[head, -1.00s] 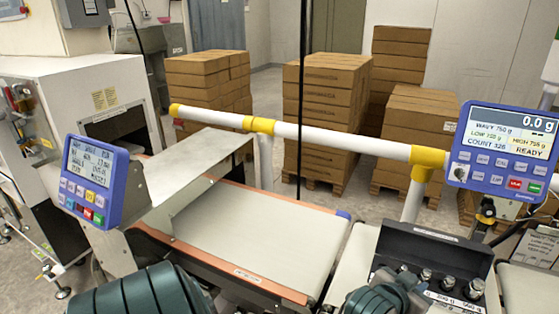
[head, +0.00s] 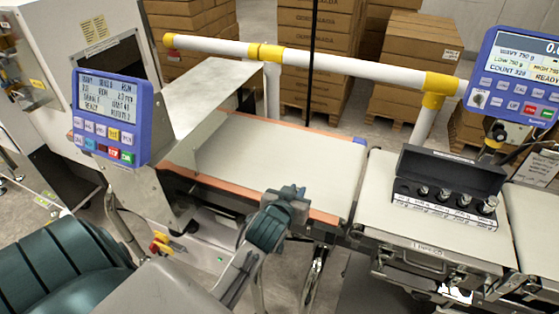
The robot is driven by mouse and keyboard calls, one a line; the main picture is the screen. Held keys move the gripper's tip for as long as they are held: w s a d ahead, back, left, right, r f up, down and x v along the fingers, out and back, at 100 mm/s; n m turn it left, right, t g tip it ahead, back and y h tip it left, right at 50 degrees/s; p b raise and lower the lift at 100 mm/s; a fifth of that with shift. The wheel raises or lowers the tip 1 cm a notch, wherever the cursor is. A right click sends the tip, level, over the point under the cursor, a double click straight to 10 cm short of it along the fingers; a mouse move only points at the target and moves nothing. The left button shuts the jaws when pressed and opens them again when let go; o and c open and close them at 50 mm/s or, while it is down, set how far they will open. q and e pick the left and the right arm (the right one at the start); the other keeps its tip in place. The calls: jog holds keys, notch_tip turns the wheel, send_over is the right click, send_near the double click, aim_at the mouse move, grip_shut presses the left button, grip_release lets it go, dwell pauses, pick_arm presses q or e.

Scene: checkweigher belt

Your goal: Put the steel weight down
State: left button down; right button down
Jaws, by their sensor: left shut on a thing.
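My left gripper (head: 290,196) is at the near edge of the white infeed belt (head: 285,165), above its orange side rail. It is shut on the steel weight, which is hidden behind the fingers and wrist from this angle. A black open weight case (head: 449,172) stands on the weighing belt to the right, apart from the gripper. Several steel weights (head: 488,205) stand in a row in its labelled front strip. My right gripper is not in view.
A blue display panel (head: 108,118) stands at left and another (head: 518,80) at right. A white and yellow rail (head: 350,64) runs behind the belts. The infeed belt's surface is clear. Stacked cartons (head: 415,65) stand on the floor behind.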

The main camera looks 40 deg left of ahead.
pick_arm(q)
jog(key=p, duration=0.4)
send_over(289, 176)
jog(key=shift+s+f, duration=0.15)
jog(key=shift+f, duration=0.55)
notch_tip(289, 176, down, 3)
jog(key=shift+p, duration=0.4)
jog(key=shift+f, duration=0.2)
jog(key=shift+f, duration=0.2)
jog(key=c, duration=1.4)
grip_release()
jog(key=shift+r, duration=0.1)
